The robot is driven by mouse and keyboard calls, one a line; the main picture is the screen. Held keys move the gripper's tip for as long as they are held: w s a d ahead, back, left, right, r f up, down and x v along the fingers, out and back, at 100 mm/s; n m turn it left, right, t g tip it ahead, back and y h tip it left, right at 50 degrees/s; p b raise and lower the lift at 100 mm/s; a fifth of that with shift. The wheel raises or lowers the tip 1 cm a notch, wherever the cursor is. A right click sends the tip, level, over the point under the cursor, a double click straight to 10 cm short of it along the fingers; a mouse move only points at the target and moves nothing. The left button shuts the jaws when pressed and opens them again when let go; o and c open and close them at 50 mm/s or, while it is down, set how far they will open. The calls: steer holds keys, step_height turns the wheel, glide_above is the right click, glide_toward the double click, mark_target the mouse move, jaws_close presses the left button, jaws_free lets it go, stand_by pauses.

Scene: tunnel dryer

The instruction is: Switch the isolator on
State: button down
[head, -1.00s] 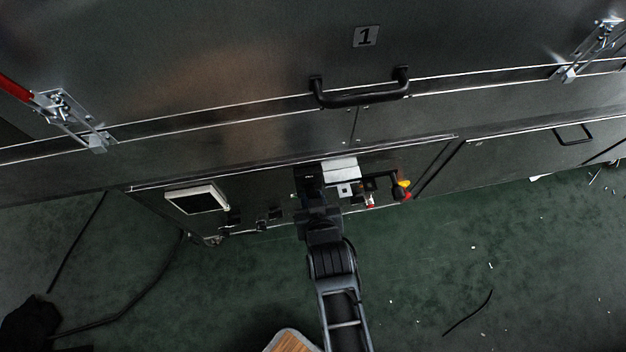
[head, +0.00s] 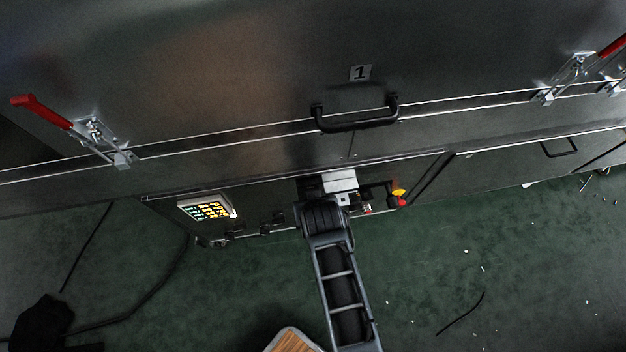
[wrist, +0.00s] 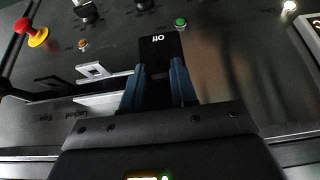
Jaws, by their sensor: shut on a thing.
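The isolator (wrist: 158,46) is a black plate marked "Off" on the control panel, seen upside down in the wrist view. My gripper (wrist: 158,76) is right in front of it, with its two blue-grey fingers shut on the isolator's handle. The handle is mostly hidden between the fingers, so its angle cannot be made out. In the head view my arm covers the gripper and the isolator. The panel display (head: 207,209) is lit with yellow and green figures.
A red and yellow emergency button (wrist: 31,32), an orange lamp (wrist: 83,44) and a green button (wrist: 180,22) are on the panel. White brackets (wrist: 92,70) stand close beside my gripper. A black door handle (head: 355,115) sits above. Green floor (head: 440,260) in front is mostly clear.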

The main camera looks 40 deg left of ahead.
steer(key=c, duration=0.9)
jaws_free()
steer(key=shift+p+v, duration=0.95)
steer(key=shift+v, duration=2.95)
